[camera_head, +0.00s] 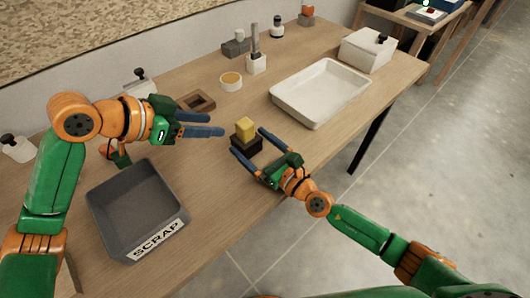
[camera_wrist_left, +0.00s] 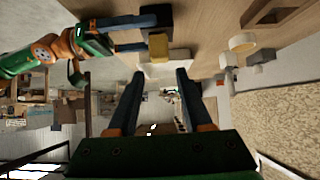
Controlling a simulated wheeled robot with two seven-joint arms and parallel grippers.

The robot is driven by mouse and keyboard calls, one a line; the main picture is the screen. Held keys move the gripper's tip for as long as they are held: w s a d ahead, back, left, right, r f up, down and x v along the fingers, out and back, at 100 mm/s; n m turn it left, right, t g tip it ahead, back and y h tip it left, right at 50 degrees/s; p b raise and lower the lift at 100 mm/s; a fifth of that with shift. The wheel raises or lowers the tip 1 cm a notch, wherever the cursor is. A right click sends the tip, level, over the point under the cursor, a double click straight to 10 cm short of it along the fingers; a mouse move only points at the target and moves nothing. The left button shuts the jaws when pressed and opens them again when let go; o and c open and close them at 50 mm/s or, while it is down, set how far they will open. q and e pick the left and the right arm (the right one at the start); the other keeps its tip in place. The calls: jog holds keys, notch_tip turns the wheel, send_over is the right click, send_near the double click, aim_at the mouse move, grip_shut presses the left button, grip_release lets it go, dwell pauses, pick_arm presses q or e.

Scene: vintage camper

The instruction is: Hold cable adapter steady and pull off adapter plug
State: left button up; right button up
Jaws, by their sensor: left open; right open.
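A yellow block (camera_head: 245,126) sits on top of a dark block (camera_head: 246,146) near the table's middle; these look like the adapter plug and cable adapter. My right gripper (camera_head: 248,141) is open, its blue fingers on either side of the dark block; I cannot tell if they touch it. My left gripper (camera_head: 221,125) is open and empty, its fingertips just left of the yellow block. In the left wrist view, the yellow block (camera_wrist_left: 157,46) shows beyond the open fingers (camera_wrist_left: 160,74), beside a blue finger of my right gripper.
A dark grey bin marked SCRAP (camera_head: 107,224) stands at the front left. A white tray (camera_head: 275,96) is at the right. A wooden frame (camera_head: 184,106), a round cup (camera_head: 231,83) and grey blocks (camera_head: 236,49) stand behind. The wooden table (camera_head: 215,175) is clear between bin and dark block.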

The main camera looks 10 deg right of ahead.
aim_at(239, 127)
jog(key=shift+w+a, duration=0.15)
jog(key=shift+w, duration=0.05)
jog(key=shift+c, duration=1.1)
pick_arm(q)
jog(key=shift+o, duration=0.2)
pick_arm(e)
jog(key=c, duration=1.3)
pick_arm(q)
jog(key=shift+o, duration=1.4)
jog(key=shift+w+d, duration=0.1)
jog(key=shift+d, duration=0.1)
pick_arm(e)
jog(key=shift+s, duration=0.1)
jog(key=shift+c, duration=0.2)
pick_arm(q)
jog(key=w+d+f+g+y, duration=0.1)
jog(key=d+f, duration=0.1)
jog(key=w+d+f+g+y, duration=0.1)
jog(key=w+d+f, duration=0.1)
jog(key=w+d+f+y, duration=0.1)
jog(key=d+f, duration=0.1)
jog(key=shift+w+d+f+g+y, duration=0.1)
jog(key=shift+w+f+g+y, duration=0.1)
jog(key=shift+f+g+y, duration=0.2)
grip_shut()
jog(key=shift+r, duration=0.15)
jog(key=shift+r, duration=1.45)
